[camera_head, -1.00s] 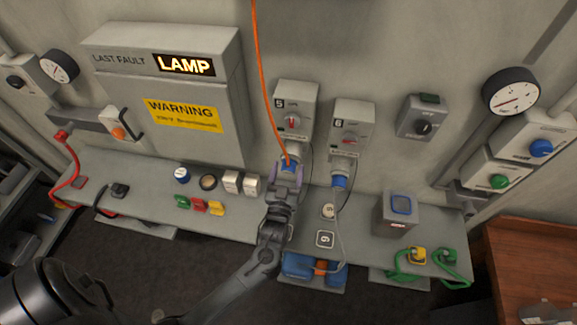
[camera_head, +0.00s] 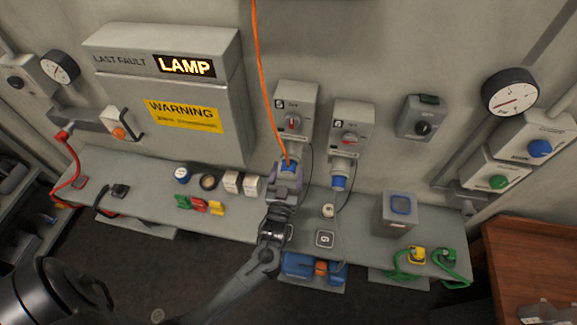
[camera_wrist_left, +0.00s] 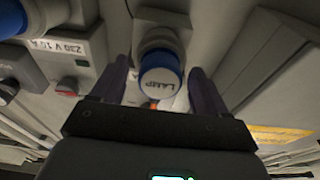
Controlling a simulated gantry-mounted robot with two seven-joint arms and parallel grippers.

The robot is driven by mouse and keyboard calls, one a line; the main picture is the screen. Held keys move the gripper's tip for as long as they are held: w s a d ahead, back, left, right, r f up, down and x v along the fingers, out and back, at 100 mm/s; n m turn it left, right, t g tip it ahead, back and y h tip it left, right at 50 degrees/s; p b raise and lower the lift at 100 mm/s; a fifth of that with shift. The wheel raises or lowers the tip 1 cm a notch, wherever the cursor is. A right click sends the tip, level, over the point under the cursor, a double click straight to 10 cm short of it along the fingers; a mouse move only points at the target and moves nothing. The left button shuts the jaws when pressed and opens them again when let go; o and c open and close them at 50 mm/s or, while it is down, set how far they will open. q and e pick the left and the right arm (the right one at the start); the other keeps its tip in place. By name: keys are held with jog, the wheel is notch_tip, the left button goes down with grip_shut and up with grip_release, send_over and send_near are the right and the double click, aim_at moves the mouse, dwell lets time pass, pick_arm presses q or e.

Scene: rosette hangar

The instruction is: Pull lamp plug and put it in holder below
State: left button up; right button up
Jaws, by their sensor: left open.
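The lamp plug (camera_wrist_left: 160,78), a blue plug with a white end face marked LAMP, sits in the socket under switch box 5 (camera_head: 295,104). Below, a blue holder-like object with an orange part (camera_head: 299,266) sits under the shelf edge, partly hidden by my arm. My right gripper is not in view.
Switch box 6 (camera_head: 350,125) with another blue plug (camera_head: 339,183) stands close on the right. An orange cable (camera_head: 263,85) hangs in front of the wall by box 5. Coloured buttons and white blocks (camera_head: 231,182) line the shelf to the left.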

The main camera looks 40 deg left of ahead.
aim_at(288, 173)
pick_arm(q)
grip_shut()
dwell(0.3)
jog(key=shift+s+d, duration=0.1)
jog(key=shift+s, duration=0.05)
jog(key=shift+p+v, duration=0.7)
jog(key=shift+v, duration=2)
jog(key=shift+s, duration=0.1)
jog(key=shift+d, duration=0.1)
